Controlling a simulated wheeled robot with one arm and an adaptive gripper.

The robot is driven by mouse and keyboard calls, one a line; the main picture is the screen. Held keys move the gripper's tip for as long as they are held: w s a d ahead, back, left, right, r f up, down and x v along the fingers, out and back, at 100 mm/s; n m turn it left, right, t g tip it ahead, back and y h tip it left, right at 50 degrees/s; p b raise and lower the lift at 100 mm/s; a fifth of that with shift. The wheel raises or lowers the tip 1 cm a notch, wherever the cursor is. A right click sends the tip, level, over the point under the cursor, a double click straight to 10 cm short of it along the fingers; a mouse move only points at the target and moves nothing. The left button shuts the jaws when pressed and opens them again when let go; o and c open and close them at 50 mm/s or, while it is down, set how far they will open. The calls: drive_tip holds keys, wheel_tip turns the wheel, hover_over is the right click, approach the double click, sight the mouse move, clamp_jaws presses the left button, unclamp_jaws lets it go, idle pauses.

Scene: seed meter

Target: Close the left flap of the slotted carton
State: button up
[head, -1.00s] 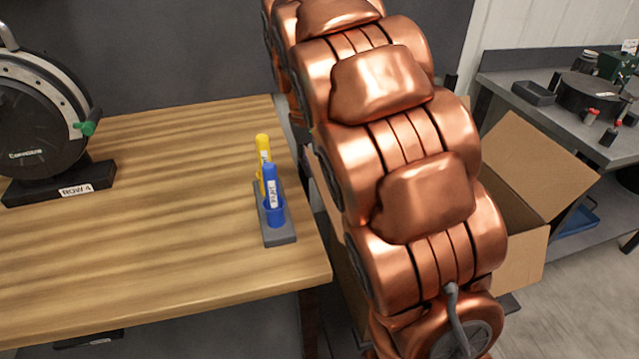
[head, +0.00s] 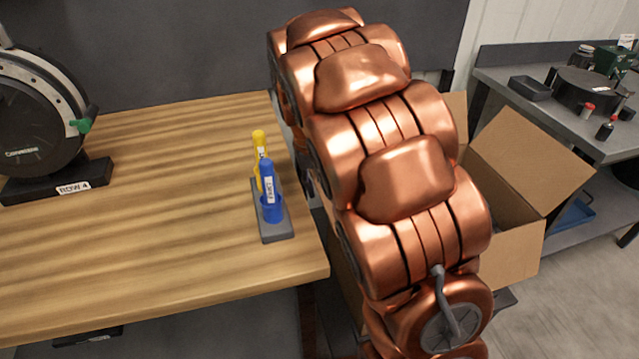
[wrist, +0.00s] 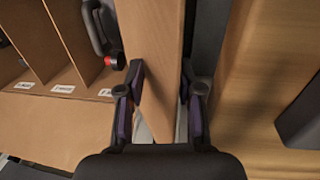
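The slotted carton (head: 515,250) stands on the right of the table in the head view, with a brown flap (head: 530,160) raised on its right side. My copper arm hides most of its left side. In the wrist view a brown panel, apparently the left flap (wrist: 152,50), runs down from the top between my fingers. My gripper (wrist: 163,100) is open with one finger on each side of this panel. I cannot tell whether either finger touches it. Labelled slots of the carton (wrist: 50,75) lie on the left.
The wooden table (head: 150,240) is close on the left of my arm and holds a marker stand (head: 278,230) with blue and yellow markers. A seed meter (head: 40,130) stands far left. A grey bench (head: 560,115) is behind right. A dark tool (wrist: 98,30) sits in a slot.

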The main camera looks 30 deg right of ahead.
clamp_jaws()
idle(0.5)
